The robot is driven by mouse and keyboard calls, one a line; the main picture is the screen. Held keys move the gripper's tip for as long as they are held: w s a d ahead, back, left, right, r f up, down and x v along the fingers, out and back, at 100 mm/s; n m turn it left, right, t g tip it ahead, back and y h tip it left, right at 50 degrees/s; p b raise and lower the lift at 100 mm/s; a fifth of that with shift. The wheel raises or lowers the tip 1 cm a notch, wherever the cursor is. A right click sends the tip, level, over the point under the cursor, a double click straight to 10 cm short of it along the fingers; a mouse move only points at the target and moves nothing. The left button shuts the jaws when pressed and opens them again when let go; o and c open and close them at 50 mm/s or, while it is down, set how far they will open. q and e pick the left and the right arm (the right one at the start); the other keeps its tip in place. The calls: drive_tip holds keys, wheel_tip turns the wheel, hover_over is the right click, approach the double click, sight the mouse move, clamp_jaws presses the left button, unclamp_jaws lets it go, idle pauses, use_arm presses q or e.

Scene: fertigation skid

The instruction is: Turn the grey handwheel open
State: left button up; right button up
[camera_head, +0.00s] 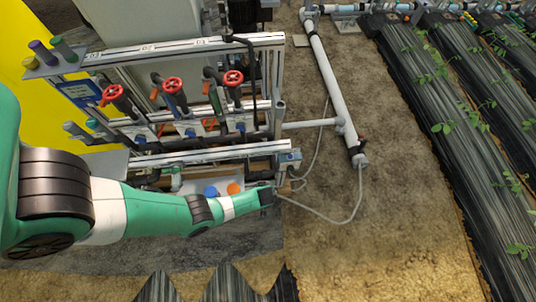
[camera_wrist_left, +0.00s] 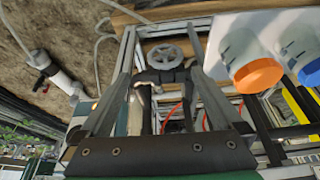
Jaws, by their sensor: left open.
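The grey handwheel (camera_wrist_left: 165,56) shows in the left wrist view as a spoked ring on a dark valve body, ahead of my left gripper. My left gripper (camera_wrist_left: 162,74) is open, with one finger to each side of the valve below the wheel in the picture. I cannot tell whether either finger touches it. In the head view my left gripper (camera_head: 267,197) is at the lower right end of the skid, and the grey handwheel cannot be made out there. My right gripper is in neither view.
Several red handwheels (camera_head: 173,84) sit on the upright pipes of the skid frame (camera_head: 190,48). An orange-capped container (camera_wrist_left: 258,74) and a blue-capped one stand right of the gripper in the wrist view. A white pipe (camera_head: 330,82) and thin hose lie on the soil to the right.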

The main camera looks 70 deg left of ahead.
use_arm(q)
drive_tip(key=b+x, duration=0.7)
drive_tip(key=a+b+x, duration=0.1)
drive_tip(key=b+x, duration=0.3)
drive_tip(key=shift+s+r, duration=0.1)
drive_tip(key=shift+s, duration=0.3)
drive_tip(key=shift+w+a+f+b, duration=0.1)
drive_tip(key=shift+a+f+b, duration=0.15)
drive_tip(key=shift+f+b, duration=0.1)
drive_tip(key=shift+r, duration=0.1)
